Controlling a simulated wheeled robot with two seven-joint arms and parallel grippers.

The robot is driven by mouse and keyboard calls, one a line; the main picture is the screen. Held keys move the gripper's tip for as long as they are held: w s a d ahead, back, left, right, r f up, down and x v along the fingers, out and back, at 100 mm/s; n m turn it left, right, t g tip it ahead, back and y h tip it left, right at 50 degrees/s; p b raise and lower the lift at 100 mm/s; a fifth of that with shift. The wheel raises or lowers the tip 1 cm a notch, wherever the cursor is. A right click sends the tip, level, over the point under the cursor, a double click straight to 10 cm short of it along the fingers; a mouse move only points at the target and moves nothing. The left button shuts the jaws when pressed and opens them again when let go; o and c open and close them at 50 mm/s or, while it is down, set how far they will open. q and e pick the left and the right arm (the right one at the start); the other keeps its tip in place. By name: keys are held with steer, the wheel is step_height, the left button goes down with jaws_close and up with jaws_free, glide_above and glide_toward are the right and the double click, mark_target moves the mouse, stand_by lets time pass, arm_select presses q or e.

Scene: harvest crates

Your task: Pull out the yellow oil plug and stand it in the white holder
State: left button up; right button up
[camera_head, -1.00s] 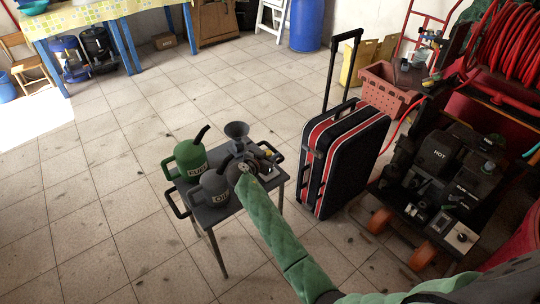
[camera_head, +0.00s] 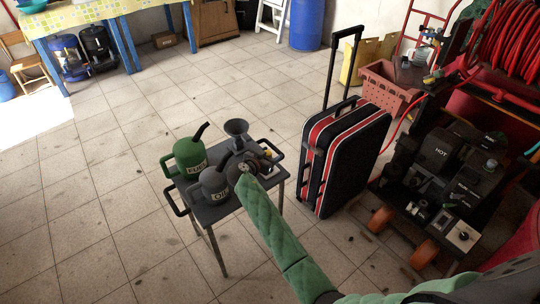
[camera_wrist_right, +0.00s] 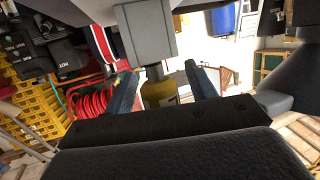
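The yellow plug (camera_wrist_right: 158,93) shows in the right wrist view below a grey block (camera_wrist_right: 146,32), between the two bluish fingers of my right gripper (camera_wrist_right: 163,88). The fingers stand apart, with a gap to the right of the plug; contact on the left is unclear. In the head view my right gripper (camera_head: 245,168) is over the small table (camera_head: 210,212), beside the grey can marked OIL (camera_head: 214,188). A small yellow spot (camera_head: 267,153) shows just beyond it. A pale block with a dark round middle (camera_head: 463,236) on the right cart may be the white holder. My left gripper is not in view.
A green can (camera_head: 185,163) and a funnel (camera_head: 237,129) crowd the small table around my gripper. A black and red suitcase (camera_head: 345,155) stands right of it, then the machine cart (camera_head: 425,190). The tiled floor on the left is clear.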

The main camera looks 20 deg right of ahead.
steer(key=b+v, duration=0.1)
steer(key=v, duration=0.5)
steer(key=shift+s+a, duration=0.15)
steer(key=shift+a, duration=0.05)
steer(key=shift+s+a+r, duration=0.3)
steer(key=shift+s+a, duration=0.1)
steer(key=shift+a, duration=0.1)
